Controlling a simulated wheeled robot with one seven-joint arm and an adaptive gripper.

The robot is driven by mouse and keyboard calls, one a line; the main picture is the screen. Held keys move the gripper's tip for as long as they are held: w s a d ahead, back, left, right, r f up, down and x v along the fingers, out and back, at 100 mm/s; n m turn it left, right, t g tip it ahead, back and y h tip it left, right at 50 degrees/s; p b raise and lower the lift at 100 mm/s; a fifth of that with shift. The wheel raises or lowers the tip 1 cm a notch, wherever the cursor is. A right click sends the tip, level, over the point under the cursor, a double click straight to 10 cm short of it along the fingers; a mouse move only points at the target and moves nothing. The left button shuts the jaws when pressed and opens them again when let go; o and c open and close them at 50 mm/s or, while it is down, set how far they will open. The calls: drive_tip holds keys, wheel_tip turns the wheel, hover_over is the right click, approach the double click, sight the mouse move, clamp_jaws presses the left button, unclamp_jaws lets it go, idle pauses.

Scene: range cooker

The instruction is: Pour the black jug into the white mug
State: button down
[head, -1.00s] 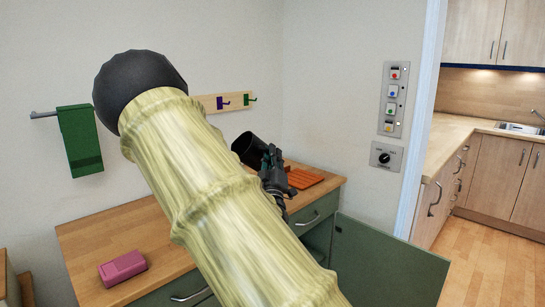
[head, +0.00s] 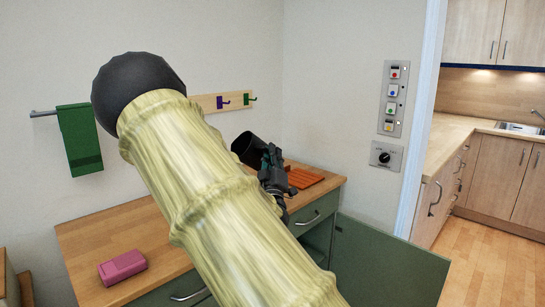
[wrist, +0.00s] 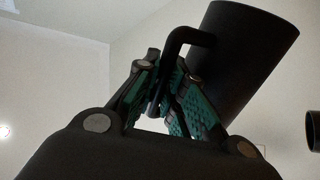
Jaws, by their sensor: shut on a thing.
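The black jug (head: 247,147) is held in the air above the far part of the wooden counter. It is tilted in the head view, with one end toward the upper left. My gripper (head: 268,162) is on its right side. In the wrist view, the fingers of my gripper (wrist: 168,92) are shut on the handle of the black jug (wrist: 245,58), and the jug's body rises to the upper right. The white mug is not visible in either view; my pale arm covers much of the counter.
A pink block (head: 122,268) lies on the wooden counter (head: 95,233) at the left. An orange slatted piece (head: 303,177) lies near the back right. A green towel (head: 79,140) and a hook rail (head: 205,101) are on the wall. A green door (head: 385,262) stands open.

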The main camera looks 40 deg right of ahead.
drive_tip(key=shift+a+f+n+t+y+b, duration=0.15)
drive_tip(key=shift+n+t+y+b, duration=0.25)
drive_tip(key=shift+n+t+b, duration=0.55)
drive_tip(key=shift+a+f+n+t+y+b, duration=0.15)
drive_tip(key=shift+n+t+y+b, duration=0.35)
drive_tip(key=shift+n+b, duration=0.7)
idle(1.3)
drive_tip(key=shift+w+a+f+n+t+y+b, duration=0.1)
drive_tip(key=shift+a+f+n+t+y+b, duration=0.1)
drive_tip(key=shift+n+t+y+b, duration=0.65)
drive_tip(key=shift+a+f+n+t+y+b, duration=0.2)
drive_tip(key=shift+n+t+y+b, duration=0.3)
drive_tip(key=shift+n+b, duration=0.55)
drive_tip(key=shift+w+a+f+n+t+y+b, duration=0.1)
drive_tip(key=shift+a+f+n+t+y+b, duration=0.1)
drive_tip(key=shift+n+t+y+b, duration=0.55)
idle(1.9)
